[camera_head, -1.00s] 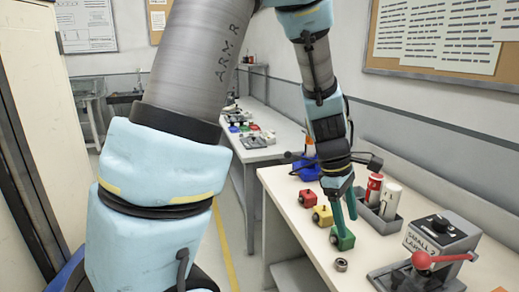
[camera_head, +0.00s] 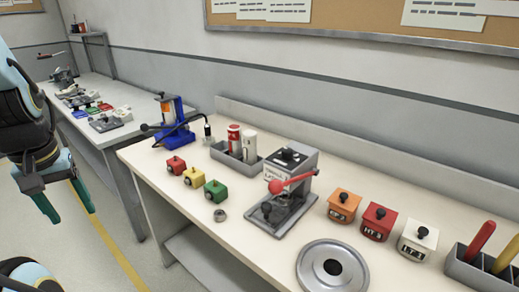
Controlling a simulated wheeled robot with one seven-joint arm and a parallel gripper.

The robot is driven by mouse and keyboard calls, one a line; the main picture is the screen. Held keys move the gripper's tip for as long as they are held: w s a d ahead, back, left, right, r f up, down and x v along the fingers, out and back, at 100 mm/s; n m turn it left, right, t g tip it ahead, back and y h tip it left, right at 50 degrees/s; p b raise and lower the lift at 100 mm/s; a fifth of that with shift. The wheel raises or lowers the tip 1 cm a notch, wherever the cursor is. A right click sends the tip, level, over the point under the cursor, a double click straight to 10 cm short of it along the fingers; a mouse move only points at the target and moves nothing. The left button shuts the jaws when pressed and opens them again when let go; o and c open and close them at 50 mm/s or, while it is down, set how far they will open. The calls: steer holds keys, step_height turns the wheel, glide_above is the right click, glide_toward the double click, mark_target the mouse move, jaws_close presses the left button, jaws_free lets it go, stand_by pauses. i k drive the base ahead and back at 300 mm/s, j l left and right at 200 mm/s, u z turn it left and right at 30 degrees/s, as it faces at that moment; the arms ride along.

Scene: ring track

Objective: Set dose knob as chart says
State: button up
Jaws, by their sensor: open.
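The black dose knob (camera_head: 290,156) sits on top of a grey press-like machine (camera_head: 306,163) with a red lever, standing on the bench. The machine's front label is too small to read, and I cannot tell the knob's setting. Papers that may include the chart are pinned on a cork board (camera_head: 370,22) above the bench; one sheet (camera_head: 458,12) is cut off by the picture's top edge and its text is unreadable. My gripper (camera_head: 64,202) has teal fingers apart and empty. It hangs at the left, off the bench and far from the knob.
Red (camera_head: 176,165), yellow (camera_head: 193,176) and green (camera_head: 215,190) blocks and a small metal ring (camera_head: 220,215) lie left of the machine. A grey tray (camera_head: 228,158) holds two cans. A round plate (camera_head: 332,268) and knobbed orange, red and white boxes stand right.

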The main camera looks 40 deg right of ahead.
mark_target(287, 154)
steer(key=k+j, duration=0.1)
steer(key=j, duration=0.3)
steer(key=k+j, duration=0.1)
steer(key=j, duration=0.3)
steer(key=k+j, duration=0.1)
steer(key=j, duration=0.25)
steer(key=k+j, duration=0.1)
steer(key=j, duration=0.3)
